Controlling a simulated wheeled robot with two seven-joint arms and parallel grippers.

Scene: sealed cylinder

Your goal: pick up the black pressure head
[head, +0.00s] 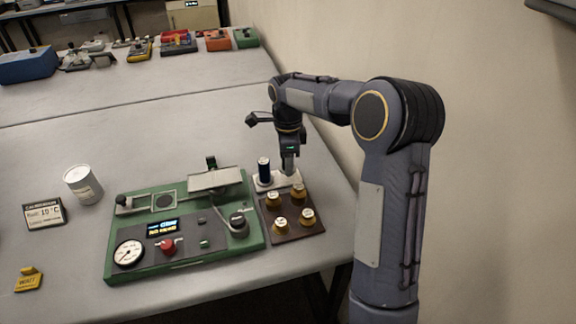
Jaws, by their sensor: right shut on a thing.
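My left gripper is not in view.
A brown tray (297,234) with several gold-and-white knobs lies in front of the stand. A white can (83,184), a sign (44,213) and a yellow block (29,279) are at left. A wall is close on the right.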

